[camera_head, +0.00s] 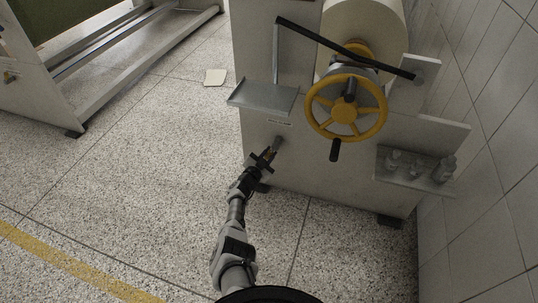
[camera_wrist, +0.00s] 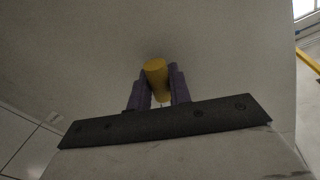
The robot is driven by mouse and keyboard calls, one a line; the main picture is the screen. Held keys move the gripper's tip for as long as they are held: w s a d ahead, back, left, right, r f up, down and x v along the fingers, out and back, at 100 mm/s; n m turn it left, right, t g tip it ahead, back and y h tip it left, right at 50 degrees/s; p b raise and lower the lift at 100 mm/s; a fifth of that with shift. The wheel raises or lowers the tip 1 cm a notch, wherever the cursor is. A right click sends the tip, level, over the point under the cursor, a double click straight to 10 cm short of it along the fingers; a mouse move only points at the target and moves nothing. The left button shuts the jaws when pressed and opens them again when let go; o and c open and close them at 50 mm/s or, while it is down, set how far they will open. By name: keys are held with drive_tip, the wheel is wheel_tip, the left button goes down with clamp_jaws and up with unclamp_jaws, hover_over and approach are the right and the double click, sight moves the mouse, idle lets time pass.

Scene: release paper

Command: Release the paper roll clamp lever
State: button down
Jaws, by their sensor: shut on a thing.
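The paper roll (camera_head: 375,18) is a large pale cylinder on the machine at the upper right. Low on the machine's pale front panel (camera_head: 310,165), a short grey rod (camera_head: 278,143) sticks out and meets my gripper (camera_head: 265,155). In the wrist view, the two purple fingers of my gripper (camera_wrist: 160,87) are shut on a yellow cylindrical handle (camera_wrist: 156,70). It appears to be the end of this clamp lever. The fingers sit on either side of it, and its far end is hidden by the foreshortened view.
A yellow handwheel (camera_head: 344,113) with a black knob projects above and right of my gripper. A grey metal tray (camera_head: 262,97) juts out just above it. A shelf with small metal parts (camera_head: 414,178) is at right, near the tiled wall (camera_head: 490,120). Speckled floor (camera_head: 140,180) lies clear at left.

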drive_tip(key=shift+w+a+r+m+p, duration=0.15)
drive_tip(key=shift+a+r+m+p, duration=0.3)
drive_tip(key=shift+m, duration=0.55)
drive_tip(key=shift+w+a+r+m+g, duration=0.2)
drive_tip(key=shift+a+m+g, duration=0.2)
drive_tip(key=shift+m, duration=0.5)
drive_tip(key=c, duration=1.3)
unclamp_jaws()
drive_tip(key=shift+c, duration=0.2)
drive_tip(key=shift+s, duration=0.1)
